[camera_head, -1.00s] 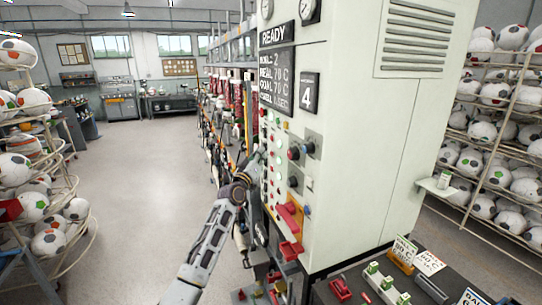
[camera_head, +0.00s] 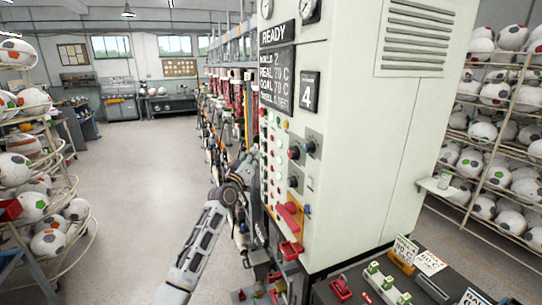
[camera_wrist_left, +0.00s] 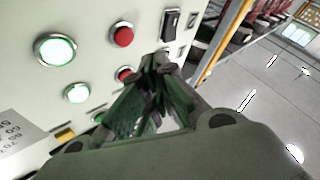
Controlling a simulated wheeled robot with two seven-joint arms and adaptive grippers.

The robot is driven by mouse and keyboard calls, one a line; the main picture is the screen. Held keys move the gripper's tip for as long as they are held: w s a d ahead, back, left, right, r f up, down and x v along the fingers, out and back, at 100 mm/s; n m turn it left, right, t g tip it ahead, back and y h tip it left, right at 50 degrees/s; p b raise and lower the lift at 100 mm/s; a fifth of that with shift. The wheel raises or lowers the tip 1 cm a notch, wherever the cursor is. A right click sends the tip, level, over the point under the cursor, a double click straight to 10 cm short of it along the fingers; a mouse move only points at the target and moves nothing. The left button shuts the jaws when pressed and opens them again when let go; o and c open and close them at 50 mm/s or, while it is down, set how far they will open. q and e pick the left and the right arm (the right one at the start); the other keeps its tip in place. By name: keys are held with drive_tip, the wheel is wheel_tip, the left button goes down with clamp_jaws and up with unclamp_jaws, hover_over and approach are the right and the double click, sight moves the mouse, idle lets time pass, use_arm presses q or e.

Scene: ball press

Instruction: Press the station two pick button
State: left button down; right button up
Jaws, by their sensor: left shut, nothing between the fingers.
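The pale press cabinet (camera_head: 370,150) carries a narrow panel of red, white and green buttons (camera_head: 277,160) on its left face. My left gripper (camera_head: 252,156) is close beside this panel, shut and empty. In the left wrist view the left gripper (camera_wrist_left: 160,62) has its fingertips in front of the panel, covering part of a red button (camera_wrist_left: 125,73). Another red button (camera_wrist_left: 122,36) is above it. Two lit green buttons (camera_wrist_left: 56,49) are to the left. Labels are too small to read, so I cannot tell which is the station two pick button. Contact cannot be told. My right gripper is out of view.
A READY board (camera_head: 277,34) hangs on the cabinet. A dark bench (camera_head: 350,278) with small parts stands in front. Ball racks (camera_head: 50,160) stand left and right (camera_head: 500,130). The floor at left is clear.

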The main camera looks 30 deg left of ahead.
use_arm(q)
drive_tip(key=shift+s+a, duration=0.75)
drive_tip(key=shift+s, duration=0.15)
drive_tip(key=shift+f, duration=0.1)
idle(0.4)
